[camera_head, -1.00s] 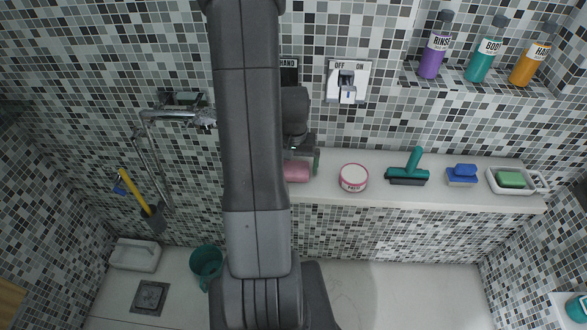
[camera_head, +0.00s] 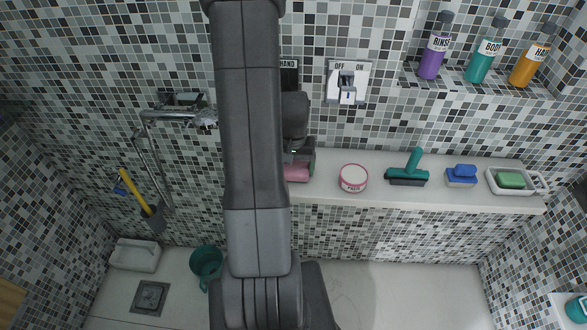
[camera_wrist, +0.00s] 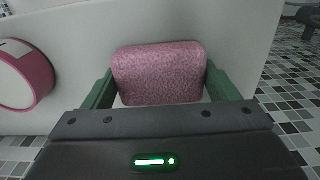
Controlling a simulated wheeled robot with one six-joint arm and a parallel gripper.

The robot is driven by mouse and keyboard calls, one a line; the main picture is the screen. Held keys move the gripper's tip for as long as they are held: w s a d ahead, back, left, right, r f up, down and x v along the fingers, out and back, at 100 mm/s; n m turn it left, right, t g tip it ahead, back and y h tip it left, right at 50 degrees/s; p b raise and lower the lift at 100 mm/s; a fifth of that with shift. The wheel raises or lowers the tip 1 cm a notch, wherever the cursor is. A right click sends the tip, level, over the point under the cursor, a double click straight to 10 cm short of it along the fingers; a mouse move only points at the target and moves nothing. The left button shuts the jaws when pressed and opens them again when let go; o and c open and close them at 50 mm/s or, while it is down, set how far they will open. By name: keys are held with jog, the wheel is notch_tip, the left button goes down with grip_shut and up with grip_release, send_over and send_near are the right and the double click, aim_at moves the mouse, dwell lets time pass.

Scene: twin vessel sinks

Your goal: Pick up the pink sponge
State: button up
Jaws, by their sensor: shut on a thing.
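The pink sponge (camera_wrist: 160,73) lies between the two green fingers of my gripper (camera_wrist: 160,88) in the wrist view, with a finger against each side. My gripper is shut on it. In the head view the sponge (camera_head: 296,173) shows at the left part of the white ledge, partly hidden behind my arm. My gripper (camera_head: 300,165) is mostly hidden there by my arm. I cannot tell whether the sponge touches the ledge.
On the white ledge (camera_head: 330,196) stand a pink-and-white tin (camera_head: 353,178), a teal squeegee (camera_head: 409,170), a blue brush (camera_head: 462,174) and a white dish (camera_head: 525,190) with a green sponge (camera_head: 511,179). Several bottles stand on the upper shelf (camera_head: 470,85). A tiled wall rises behind.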

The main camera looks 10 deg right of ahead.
aim_at(294, 167)
notch_tip(294, 167, up, 10)
jog(key=shift+f+b, duration=0.2)
jog(key=shift+b, duration=0.2)
jog(key=o, duration=0.4)
jog(key=c, duration=0.3)
jog(key=shift+d, duration=0.1)
jog(key=shift+c, duration=0.2)
